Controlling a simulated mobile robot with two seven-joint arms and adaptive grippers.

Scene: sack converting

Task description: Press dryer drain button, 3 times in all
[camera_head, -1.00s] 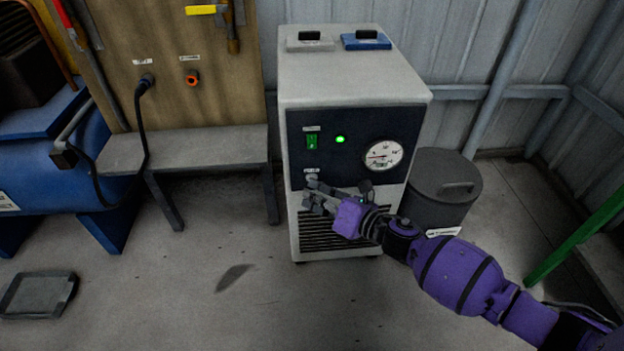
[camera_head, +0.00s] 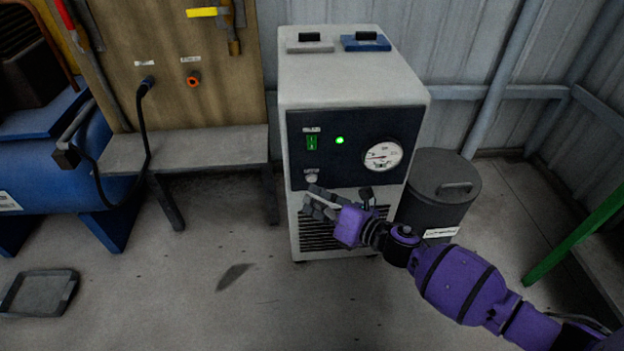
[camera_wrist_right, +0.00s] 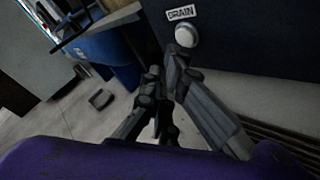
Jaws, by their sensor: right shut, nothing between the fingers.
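The dryer (camera_head: 350,85) is a light grey cabinet with a dark front panel. Its drain button (camera_head: 311,178) is a pale round knob low on the panel's left side, under a small label. In the right wrist view the button (camera_wrist_right: 186,36) is whitish, below a label reading DRAIN. My right gripper (camera_head: 310,198) is shut and empty, just below the button in the head view. In the right wrist view its fingertips (camera_wrist_right: 165,70) are close to the button, with a gap visible. My left gripper is not in view.
The panel also carries a green switch (camera_head: 312,143), a lit green lamp (camera_head: 340,140) and a round gauge (camera_head: 383,157). A dark lidded bin (camera_head: 440,185) stands right of the dryer, close to my arm. A bench (camera_head: 200,150) stands left. The floor in front is mostly clear.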

